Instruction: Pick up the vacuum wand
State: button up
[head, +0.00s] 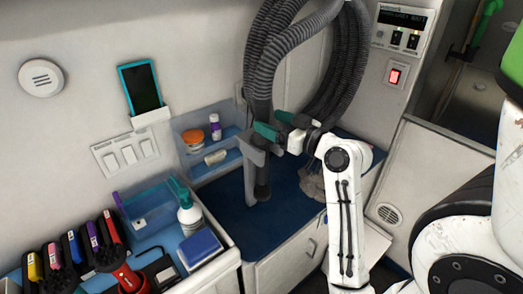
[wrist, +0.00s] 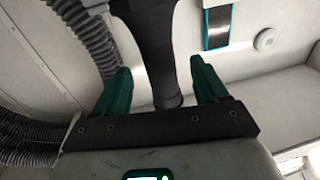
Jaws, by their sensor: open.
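The vacuum wand (head: 262,182) is a dark tube hanging upright at the lower end of a ribbed grey hose, beside a grey wall bracket (head: 250,172). In the wrist view the wand (wrist: 160,50) runs between the two green fingers of my gripper (wrist: 160,75). The fingers are apart, one on each side of the wand, with light wall showing beside it. In the head view my gripper (head: 272,131) is at the wand's upper part, and its fingers partly hide the wand there.
The ribbed hose (head: 259,75) loops overhead and also fills the wrist view's left side (wrist: 85,30). A blue wall shelf (head: 211,152) holds small bottles. The blue mat (head: 225,205) has free room.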

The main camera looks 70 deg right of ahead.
aim_at(256, 113)
jog(key=p+x, duration=0.1)
jog(key=x, duration=0.1)
jog(key=p+x, duration=0.1)
jog(key=x, duration=0.2)
jog(key=shift+w+r, duration=0.2)
jog(key=shift+r, duration=0.05)
jog(key=shift+w+d+f, duration=0.1)
jog(key=shift+w+d, duration=0.05)
jog(key=shift+w, duration=0.05)
jog(key=shift+c, duration=0.2)
jog(key=c, duration=1)
jog(key=shift+c, duration=0.6)
jog(key=shift+p, duration=0.3)
